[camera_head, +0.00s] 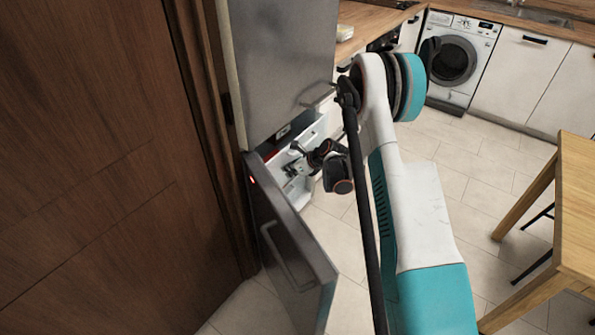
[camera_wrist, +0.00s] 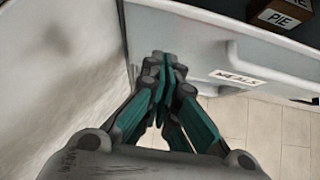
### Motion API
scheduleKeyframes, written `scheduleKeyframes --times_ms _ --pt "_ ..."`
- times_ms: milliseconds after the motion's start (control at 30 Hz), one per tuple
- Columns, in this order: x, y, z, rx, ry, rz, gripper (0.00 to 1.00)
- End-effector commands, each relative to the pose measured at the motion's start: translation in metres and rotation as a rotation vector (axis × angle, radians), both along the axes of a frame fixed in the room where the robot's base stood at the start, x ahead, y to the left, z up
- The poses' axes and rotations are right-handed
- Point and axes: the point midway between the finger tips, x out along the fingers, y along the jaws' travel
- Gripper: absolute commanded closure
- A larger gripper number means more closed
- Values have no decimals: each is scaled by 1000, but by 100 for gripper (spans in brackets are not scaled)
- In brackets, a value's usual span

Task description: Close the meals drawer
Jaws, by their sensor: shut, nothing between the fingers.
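The white meals drawer, labelled "MEALS" (camera_wrist: 238,78), runs across the upper part of the wrist view. It also shows in the head view as a white drawer front (camera_head: 306,150) pulled out of the lower fridge compartment. My gripper (camera_wrist: 163,60) is shut and empty, its fingertips at the left part of the drawer front. I cannot tell whether they touch it. In the head view my gripper (camera_head: 292,167) is between the drawer and the open lower door (camera_head: 285,245), partly hidden by its own wrist.
A box marked "PIE" (camera_wrist: 284,15) sits inside the drawer. The open lower door's pale inner face (camera_wrist: 60,70) is close on the left of my gripper. A wooden table (camera_head: 575,210) stands at the right, and tiled floor (camera_head: 465,170) is free between.

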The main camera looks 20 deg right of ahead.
Motion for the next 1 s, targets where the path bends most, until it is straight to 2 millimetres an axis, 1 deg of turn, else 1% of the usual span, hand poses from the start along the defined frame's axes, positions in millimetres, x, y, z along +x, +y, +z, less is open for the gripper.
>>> scheduleKeyframes --times_ms 33,100,300,767,867,1000 --pt "8 6 -1 -1 0 2 100" --pt "16 11 0 -1 -1 1 100" --pt "29 20 1 0 0 0 100" --pt "34 23 3 -1 0 1 100" --pt "44 29 2 -1 0 2 100" --pt "63 42 2 -1 -1 1 100"
